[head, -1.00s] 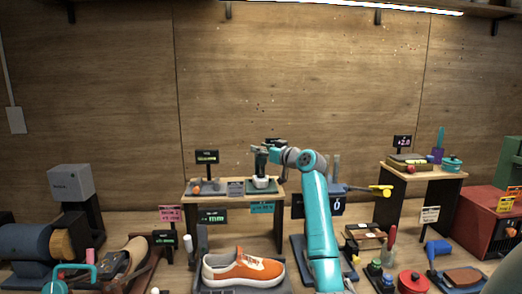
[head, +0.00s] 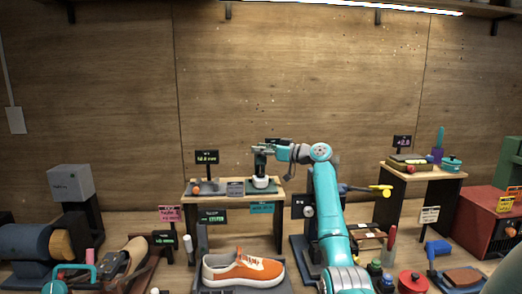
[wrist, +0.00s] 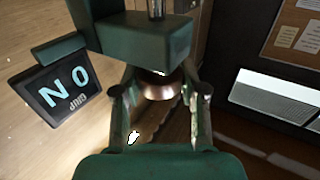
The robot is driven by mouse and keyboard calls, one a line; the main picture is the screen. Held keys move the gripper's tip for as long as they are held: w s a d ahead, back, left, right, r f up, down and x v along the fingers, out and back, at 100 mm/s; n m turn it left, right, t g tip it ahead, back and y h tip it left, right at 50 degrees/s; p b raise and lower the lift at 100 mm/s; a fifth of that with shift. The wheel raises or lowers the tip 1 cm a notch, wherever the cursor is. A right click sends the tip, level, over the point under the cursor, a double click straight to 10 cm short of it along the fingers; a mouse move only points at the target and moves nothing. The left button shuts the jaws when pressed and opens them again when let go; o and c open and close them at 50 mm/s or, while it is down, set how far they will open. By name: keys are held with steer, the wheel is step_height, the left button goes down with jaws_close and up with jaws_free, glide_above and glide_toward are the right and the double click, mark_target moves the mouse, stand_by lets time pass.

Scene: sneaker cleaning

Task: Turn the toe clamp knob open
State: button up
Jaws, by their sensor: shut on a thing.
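The copper-brown clamp knob (wrist: 157,90) shows in the wrist view, under a dark green block (wrist: 145,40). My gripper (wrist: 160,92) has a finger on each side of the knob and is shut on it. The fingers partly hide its sides. In the head view, my gripper (head: 268,149) is at the top of a dark green fixture above the small raised table. The fixture has a round white part (head: 261,182) low on it. The knob is too small to make out there.
A dark sign (wrist: 58,88) stands close left of the fingers in the wrist view. In the head view, the raised table (head: 232,200) also carries small signs. An orange sneaker (head: 243,271) lies below it. Bottles and a red pot (head: 411,282) stand at right.

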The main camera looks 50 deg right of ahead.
steer(key=shift+f, duration=0.1)
steer(key=o, duration=1.2)
steer(key=shift+c, duration=0.2)
steer(key=s+d, duration=0.1)
steer(key=s, duration=0.6)
steer(key=shift+s, duration=0.2)
